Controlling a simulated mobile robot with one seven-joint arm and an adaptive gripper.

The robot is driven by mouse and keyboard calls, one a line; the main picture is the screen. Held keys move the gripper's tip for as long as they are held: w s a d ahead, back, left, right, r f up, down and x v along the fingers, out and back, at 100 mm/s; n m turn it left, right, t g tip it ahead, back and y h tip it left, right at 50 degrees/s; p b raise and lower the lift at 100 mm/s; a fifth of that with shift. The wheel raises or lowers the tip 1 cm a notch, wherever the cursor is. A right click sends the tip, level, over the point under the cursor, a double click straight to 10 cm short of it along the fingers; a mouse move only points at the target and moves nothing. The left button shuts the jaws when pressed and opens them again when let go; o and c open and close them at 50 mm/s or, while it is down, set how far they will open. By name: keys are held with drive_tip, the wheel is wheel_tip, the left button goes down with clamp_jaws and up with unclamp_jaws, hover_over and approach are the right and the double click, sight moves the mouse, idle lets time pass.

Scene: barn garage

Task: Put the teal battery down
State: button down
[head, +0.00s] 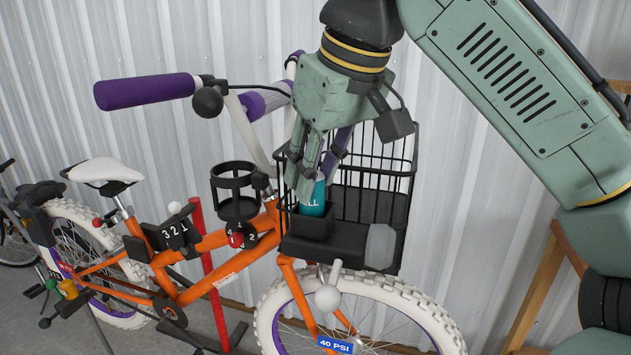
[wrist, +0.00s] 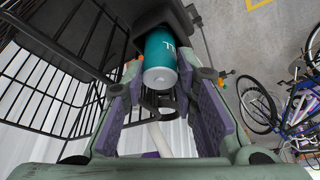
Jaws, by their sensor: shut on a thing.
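The teal battery (head: 313,205) is a teal cylinder with white lettering and a pale end cap. It stands nearly upright in the left part of the black wire basket (head: 400,205) on the orange bike. Its lower end is hidden by a small black box (head: 310,226) in the basket and appears to be inside it. My gripper (head: 318,178) points down from above, shut on the battery's upper part. In the wrist view the battery (wrist: 160,58) shows between the fingertips, its far end at the dark box; whether it touches the bottom is hidden.
The basket's wire walls stand close around my gripper. A grey, translucent-looking object (head: 380,246) is at the basket's front right. Left are a black cup holder (head: 236,190), purple handlebar grip (head: 145,91) and black ball (head: 208,102). A corrugated wall (head: 480,180) stands behind.

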drive_tip(key=shift+f, duration=0.7)
drive_tip(key=shift+r, duration=0.15)
drive_tip(key=c, duration=1.3)
unclamp_jaws()
